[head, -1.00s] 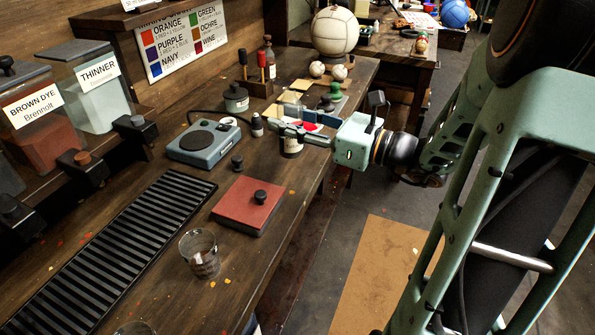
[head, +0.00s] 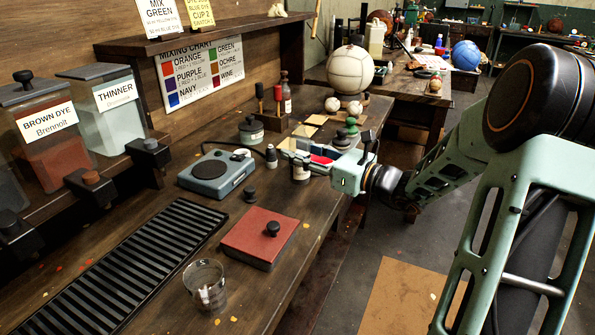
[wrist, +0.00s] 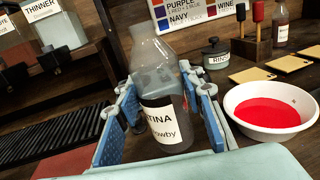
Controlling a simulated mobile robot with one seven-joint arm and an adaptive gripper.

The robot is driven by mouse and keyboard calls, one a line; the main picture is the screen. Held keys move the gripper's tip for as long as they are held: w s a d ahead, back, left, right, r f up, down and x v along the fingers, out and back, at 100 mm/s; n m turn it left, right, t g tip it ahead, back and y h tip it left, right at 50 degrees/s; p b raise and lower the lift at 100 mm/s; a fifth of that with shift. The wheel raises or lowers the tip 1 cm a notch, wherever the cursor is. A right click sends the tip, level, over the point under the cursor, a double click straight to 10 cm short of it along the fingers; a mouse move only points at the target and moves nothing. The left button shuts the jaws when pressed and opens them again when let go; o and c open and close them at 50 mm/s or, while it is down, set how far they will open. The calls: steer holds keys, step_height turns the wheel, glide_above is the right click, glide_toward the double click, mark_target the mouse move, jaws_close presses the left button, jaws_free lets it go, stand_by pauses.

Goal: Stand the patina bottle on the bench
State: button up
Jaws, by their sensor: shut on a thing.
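The patina bottle (wrist: 163,97) is a clear bottle with dark contents and a black and white label. In the wrist view it stands nearly upright between the blue finger pads of my gripper (wrist: 160,118), which is shut on it. The bottle is over the bench (head: 240,292), right of the grey scale.
A white bowl of red dye (wrist: 274,108) is close to the right of my fingers. The grey scale (head: 216,172) and a small dark-capped bottle (head: 271,156) are left. A red lidded box (head: 260,238), glass beaker (head: 205,286) and black slotted grate (head: 135,265) lie nearer.

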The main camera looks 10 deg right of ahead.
mark_target(297, 167)
steer(key=shift+w+f, duration=0.6)
steer(key=shift+f, duration=0.15)
steer(key=shift+w+f+b, duration=0.15)
steer(key=shift+f+b, duration=0.2)
steer(key=shift+f, duration=0.55)
steer(key=shift+w+f+b, duration=0.1)
steer(key=shift+f+b, duration=0.25)
steer(key=shift+f, duration=0.5)
steer(key=shift+f, duration=0.2)
steer(key=o, duration=1.3)
steer(key=shift+r, duration=0.3)
steer(key=p+v, duration=0.1)
steer(key=v, duration=1.1)
